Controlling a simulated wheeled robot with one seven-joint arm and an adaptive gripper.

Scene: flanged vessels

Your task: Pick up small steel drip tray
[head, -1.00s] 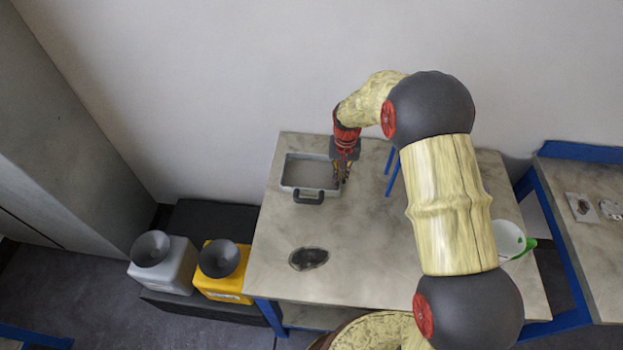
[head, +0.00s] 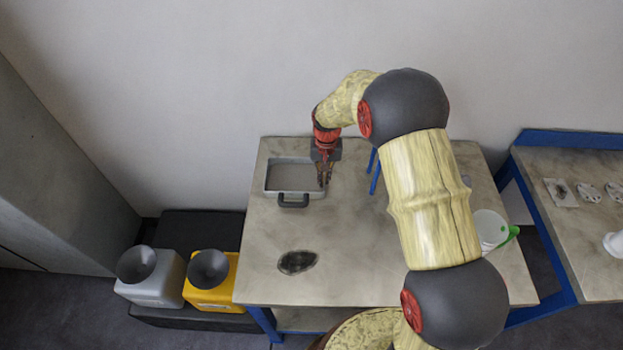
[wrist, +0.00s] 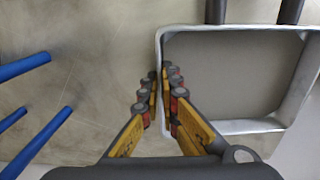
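The small steel drip tray (head: 268,175) is a shallow grey rectangular tray on the left back part of the table, with a dark handle (head: 293,201) on its front side. It fills the right of the wrist view (wrist: 232,126). My gripper (head: 324,184) points down at the tray's right wall in the head view. In the wrist view my gripper (wrist: 161,75) has one finger inside the tray and one outside, drawn close together on that wall. The fingers partly hide the wall between them. The tray sits on the table.
A dark stain-like patch (head: 297,262) lies on the table (head: 350,270) in front of the tray. Blue posts (head: 374,172) stand right of my gripper. A white and green vessel (head: 492,230) is at the table's right. Two canisters (head: 150,280) (head: 212,283) stand at lower left.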

